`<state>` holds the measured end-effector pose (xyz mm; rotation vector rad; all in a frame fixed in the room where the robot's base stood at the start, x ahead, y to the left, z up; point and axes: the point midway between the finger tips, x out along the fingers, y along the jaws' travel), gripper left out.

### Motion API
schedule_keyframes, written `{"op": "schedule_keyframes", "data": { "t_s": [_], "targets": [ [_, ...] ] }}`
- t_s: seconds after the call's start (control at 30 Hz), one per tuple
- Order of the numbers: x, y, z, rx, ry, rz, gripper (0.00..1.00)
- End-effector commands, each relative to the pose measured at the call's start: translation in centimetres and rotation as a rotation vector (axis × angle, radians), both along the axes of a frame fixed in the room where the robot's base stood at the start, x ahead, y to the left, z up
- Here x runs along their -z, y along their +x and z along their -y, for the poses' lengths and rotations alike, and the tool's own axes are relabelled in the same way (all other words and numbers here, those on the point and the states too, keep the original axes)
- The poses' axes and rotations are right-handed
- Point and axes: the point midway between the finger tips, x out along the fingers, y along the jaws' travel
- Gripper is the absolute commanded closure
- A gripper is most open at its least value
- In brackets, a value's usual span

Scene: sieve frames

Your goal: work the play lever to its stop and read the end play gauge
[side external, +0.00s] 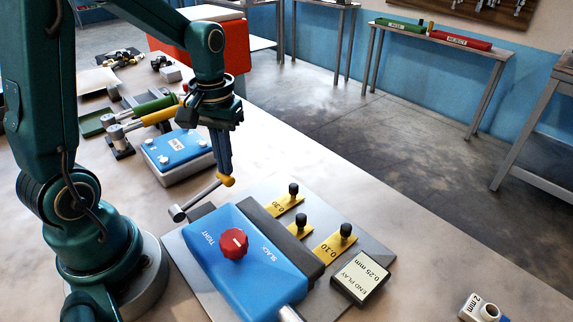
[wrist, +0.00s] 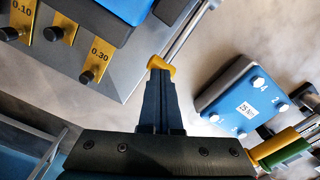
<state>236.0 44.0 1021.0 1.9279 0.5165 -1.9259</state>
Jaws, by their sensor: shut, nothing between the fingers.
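The play lever (side external: 200,195) is a grey metal rod with a yellow tip, sticking out from the far left end of the blue housing (side external: 225,268). It also shows in the wrist view (wrist: 192,33). My gripper (side external: 225,172) points down with its fingers together at the yellow tip; in the wrist view the fingertips (wrist: 159,72) meet or overlap the tip. Whether they touch it I cannot tell. The end play gauge (side external: 360,278) is a small box at the plate's front right, reading "END PLAY 0.25 mm". A red knob (side external: 233,244) sits between TIGHT and SLACK.
Yellow shim tabs with black knobs, including 0.10 (side external: 330,250) and 0.30 (wrist: 98,60), lie beside the housing. A blue bolted box (side external: 178,157) stands left of the gripper, with green and yellow handled tools (side external: 158,116) behind. A "2 mm" block (side external: 480,308) is front right.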

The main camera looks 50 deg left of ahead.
Motion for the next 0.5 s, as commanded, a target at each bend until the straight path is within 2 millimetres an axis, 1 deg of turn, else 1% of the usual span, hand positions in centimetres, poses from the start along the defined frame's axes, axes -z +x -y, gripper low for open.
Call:
{"op": "schedule_keyframes", "data": {
  "t_s": [0.27, 0.5],
  "targets": [
    [0.12, -0.07, 0.03, 0.000, -0.001, -0.004, 1.00],
    [0.97, 0.12, 0.05, 0.001, -0.002, -0.006, 1.00]
  ]
}}
